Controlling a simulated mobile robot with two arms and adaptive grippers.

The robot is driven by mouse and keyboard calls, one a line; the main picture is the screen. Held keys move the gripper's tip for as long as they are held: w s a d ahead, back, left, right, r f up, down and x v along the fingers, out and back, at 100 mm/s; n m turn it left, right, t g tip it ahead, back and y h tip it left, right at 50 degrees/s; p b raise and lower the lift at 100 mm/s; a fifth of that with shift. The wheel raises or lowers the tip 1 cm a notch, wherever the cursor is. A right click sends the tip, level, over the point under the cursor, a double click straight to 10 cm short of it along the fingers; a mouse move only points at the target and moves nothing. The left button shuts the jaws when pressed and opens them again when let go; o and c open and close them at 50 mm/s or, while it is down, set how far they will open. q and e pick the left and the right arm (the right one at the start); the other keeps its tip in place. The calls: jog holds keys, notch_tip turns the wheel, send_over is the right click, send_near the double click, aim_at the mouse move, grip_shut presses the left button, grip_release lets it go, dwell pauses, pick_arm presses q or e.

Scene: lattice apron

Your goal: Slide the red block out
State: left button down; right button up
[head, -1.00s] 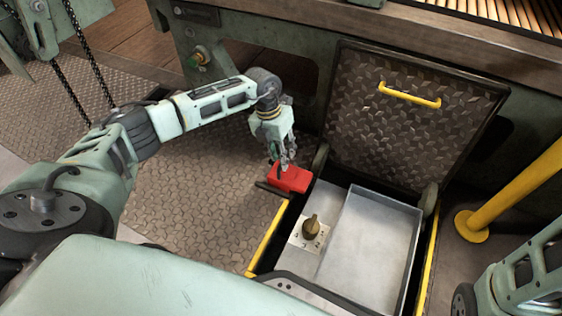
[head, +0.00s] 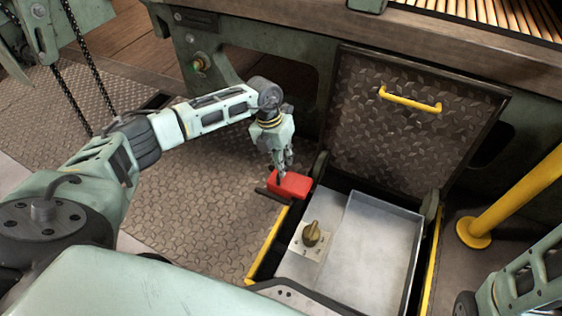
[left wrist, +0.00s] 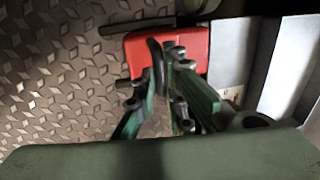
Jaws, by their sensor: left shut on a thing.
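The red block (head: 290,185) sits at the far left corner of the open floor pit, beside a short black bar (head: 272,194). In the left wrist view the block (left wrist: 198,45) shows at the top middle, with the bar (left wrist: 137,26) running along its upper left. My left gripper (head: 282,174) comes down on the block from above and is shut on it. Its fingers (left wrist: 160,58) cover part of the block's near side, so the exact contact is hidden. My right arm shows only at the lower right edge; its gripper is out of view.
The pit holds a grey metal box (head: 372,245) and a plate with a brass knob (head: 312,234). The raised hatch lid (head: 400,140) with a yellow handle (head: 410,98) stands behind. A yellow post (head: 515,195) is at right. Tread-plate floor (head: 195,215) at left is clear.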

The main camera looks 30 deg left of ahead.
pick_arm(q)
jog(key=shift+a, duration=0.1)
jog(key=a+p, duration=0.1)
jog(key=a, duration=0.3)
jog(key=shift+s, duration=0.1)
jog(key=shift+a, duration=0.1)
jog(key=c, duration=1.8)
grip_release()
jog(key=shift+c, duration=0.2)
notch_tip(320, 180, up, 12)
jog(key=a, duration=0.2)
jog(key=shift+a+f, duration=0.15)
